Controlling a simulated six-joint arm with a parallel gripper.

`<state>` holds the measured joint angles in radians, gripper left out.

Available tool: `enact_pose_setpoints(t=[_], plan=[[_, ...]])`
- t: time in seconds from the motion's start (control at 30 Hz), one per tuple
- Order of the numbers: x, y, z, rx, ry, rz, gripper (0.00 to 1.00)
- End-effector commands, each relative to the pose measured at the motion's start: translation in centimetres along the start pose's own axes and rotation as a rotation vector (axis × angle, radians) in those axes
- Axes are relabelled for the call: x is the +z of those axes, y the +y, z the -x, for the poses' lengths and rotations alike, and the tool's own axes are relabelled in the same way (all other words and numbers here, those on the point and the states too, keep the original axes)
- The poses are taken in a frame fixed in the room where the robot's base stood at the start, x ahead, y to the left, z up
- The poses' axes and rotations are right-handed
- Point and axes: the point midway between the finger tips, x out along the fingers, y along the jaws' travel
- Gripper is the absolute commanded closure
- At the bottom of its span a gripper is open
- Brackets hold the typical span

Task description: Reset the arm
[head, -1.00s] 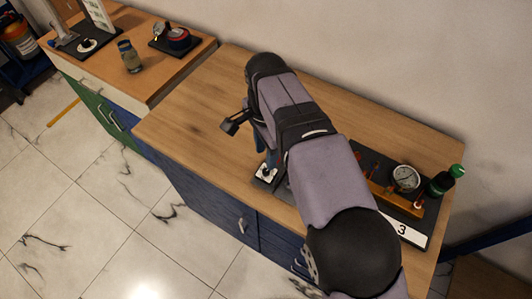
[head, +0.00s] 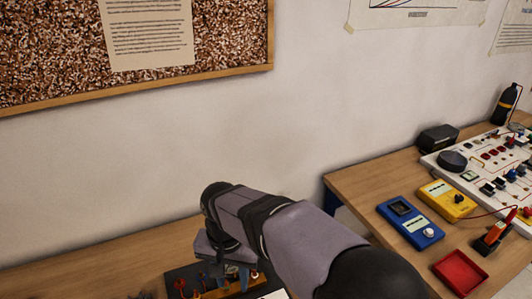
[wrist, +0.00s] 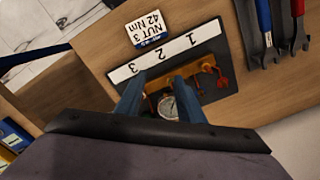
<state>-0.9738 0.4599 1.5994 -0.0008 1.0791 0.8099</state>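My arm reaches over the wooden bench in the head view, with my gripper (head: 238,273) pointing down above the dark gauge board (head: 180,276). The wrist view shows the gripper's two blue-grey fingers (wrist: 160,98) apart, with nothing visibly held between them. Beyond them lies the board (wrist: 222,52) with a white strip (wrist: 165,51) numbered 1, 2, 3. An orange bar (wrist: 180,77) with red parts and a round dial gauge (wrist: 167,106) are on it. The fingers hide part of the bar and gauge.
A card reading "NUT 3 42 Nm" (wrist: 149,28) lies beside the board. Blue- and red-handled tools (wrist: 265,22) lie nearby. Another bench at right holds a blue meter (head: 410,222), a yellow meter (head: 446,200), a red tray (head: 460,270) and a white circuit panel (head: 440,160).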

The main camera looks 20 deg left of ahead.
Motion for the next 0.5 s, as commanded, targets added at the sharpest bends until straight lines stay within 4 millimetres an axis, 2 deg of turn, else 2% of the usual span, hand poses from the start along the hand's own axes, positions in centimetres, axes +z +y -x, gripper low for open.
enact_pose_setpoints(t=[0.03, 0.1, 0.23, 0.3, 0.4, 0.5], plan=[[-1.4, 3.7, 0.1, 0.0, 0.0, -0.028, 0.65], [-2.4, 8.4, -0.1, 0.0, 0.0, -0.046, 0.65], [-2.5, 16.9, -0.6, 0.001, 0.001, -0.079, 0.65], [-1.7, 21.2, -1.0, 0.002, 0.0, -0.097, 0.65], [0.3, 26.5, -1.7, 0.002, 0.001, -0.12, 0.65], [2.9, 30.6, -2.5, 0.002, 0.002, -0.14, 0.65]])
